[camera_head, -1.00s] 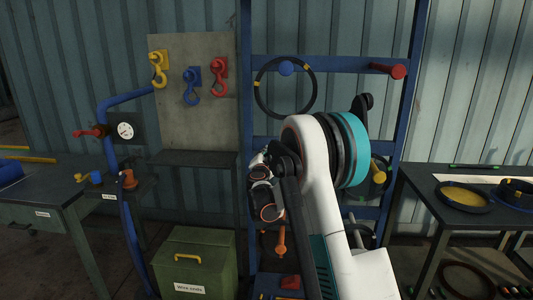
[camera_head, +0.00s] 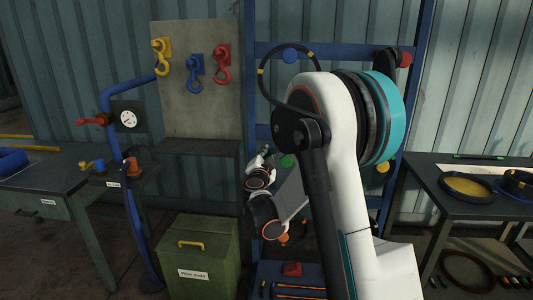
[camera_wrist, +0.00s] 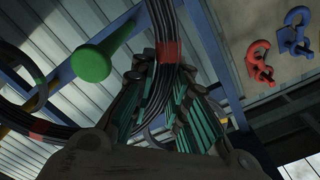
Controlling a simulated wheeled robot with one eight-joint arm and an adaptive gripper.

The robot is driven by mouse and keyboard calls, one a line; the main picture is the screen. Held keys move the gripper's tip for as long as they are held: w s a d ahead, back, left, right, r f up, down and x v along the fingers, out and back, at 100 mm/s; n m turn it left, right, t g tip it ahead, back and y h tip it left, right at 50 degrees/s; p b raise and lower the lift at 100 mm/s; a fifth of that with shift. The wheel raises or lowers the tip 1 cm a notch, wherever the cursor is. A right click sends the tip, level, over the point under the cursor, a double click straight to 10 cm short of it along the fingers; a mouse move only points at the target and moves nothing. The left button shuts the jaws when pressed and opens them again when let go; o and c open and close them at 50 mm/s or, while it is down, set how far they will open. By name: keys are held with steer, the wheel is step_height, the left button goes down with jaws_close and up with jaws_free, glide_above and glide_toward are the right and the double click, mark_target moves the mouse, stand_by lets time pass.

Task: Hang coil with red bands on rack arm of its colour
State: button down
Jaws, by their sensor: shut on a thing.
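My gripper (camera_wrist: 166,75) is shut on a black coil with a red band (camera_wrist: 168,51); the band lies between the fingertips in the wrist view. A second red band shows on black strands at the lower left; I cannot tell whether they belong to the held coil. In the head view my arm hides the held coil.
A yellow-banded coil (camera_head: 262,75) hangs on the blue rack arm (camera_head: 290,55). A yellow arm (camera_head: 383,168) and an orange arm (camera_head: 284,239) are lower. A hook board (camera_head: 205,110) and valve pipe stand left; a green box (camera_head: 198,250) is below. A table with trays stands right.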

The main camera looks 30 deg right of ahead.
steer(key=v, duration=0.9)
steer(key=shift+r, duration=0.45)
steer(key=shift+a, duration=0.1)
